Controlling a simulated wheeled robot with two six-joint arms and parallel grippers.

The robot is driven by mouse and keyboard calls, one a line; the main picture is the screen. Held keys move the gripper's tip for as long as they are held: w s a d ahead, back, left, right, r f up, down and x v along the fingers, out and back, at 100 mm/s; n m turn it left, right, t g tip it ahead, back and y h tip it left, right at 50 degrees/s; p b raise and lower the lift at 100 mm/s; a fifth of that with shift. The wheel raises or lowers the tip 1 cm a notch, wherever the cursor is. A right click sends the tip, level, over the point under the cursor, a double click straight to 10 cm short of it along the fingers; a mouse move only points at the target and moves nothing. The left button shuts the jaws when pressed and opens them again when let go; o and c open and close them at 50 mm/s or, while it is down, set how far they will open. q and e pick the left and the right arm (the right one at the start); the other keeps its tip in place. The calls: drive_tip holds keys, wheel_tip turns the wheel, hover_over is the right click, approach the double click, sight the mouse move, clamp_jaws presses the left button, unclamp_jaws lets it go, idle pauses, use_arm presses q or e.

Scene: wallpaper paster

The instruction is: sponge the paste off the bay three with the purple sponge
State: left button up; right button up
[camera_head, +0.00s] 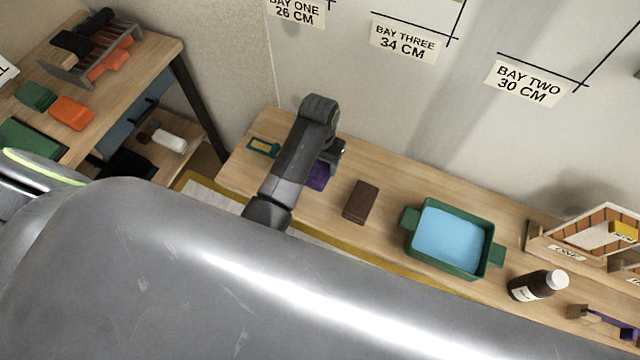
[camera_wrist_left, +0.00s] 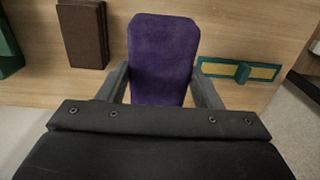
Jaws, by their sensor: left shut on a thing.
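The purple sponge (camera_head: 318,177) is at the left part of the wooden bench, partly hidden under my left gripper (camera_head: 330,160). In the left wrist view the purple sponge (camera_wrist_left: 163,50) stands between the two fingers of my left gripper (camera_wrist_left: 162,82), which are shut on its sides. I cannot tell whether the sponge touches the bench. The bay three label (camera_head: 404,42) is on the pale wall behind the bench, under a black line. No paste is clearly visible on the wall. My right gripper is not in view.
A brown block (camera_head: 361,202) lies right of the sponge. A green tray (camera_head: 409,217) of blue liquid is farther right, then a dark bottle (camera_head: 532,285). A teal and yellow tool (camera_head: 263,148) lies left. My silver arm covers much of the foreground.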

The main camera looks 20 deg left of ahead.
sight(319, 170)
use_arm(q)
wheel_tip(319, 170, down, 4)
drive_tip(key=shift+f, duration=0.1)
drive_tip(key=shift+f+b, duration=0.3)
drive_tip(key=shift+f, duration=0.35)
wheel_tip(319, 170, down, 3)
drive_tip(key=shift+r, duration=0.15)
drive_tip(key=shift+f, duration=0.65)
drive_tip(key=shift+s+f, duration=0.1)
drive_tip(key=o, duration=1)
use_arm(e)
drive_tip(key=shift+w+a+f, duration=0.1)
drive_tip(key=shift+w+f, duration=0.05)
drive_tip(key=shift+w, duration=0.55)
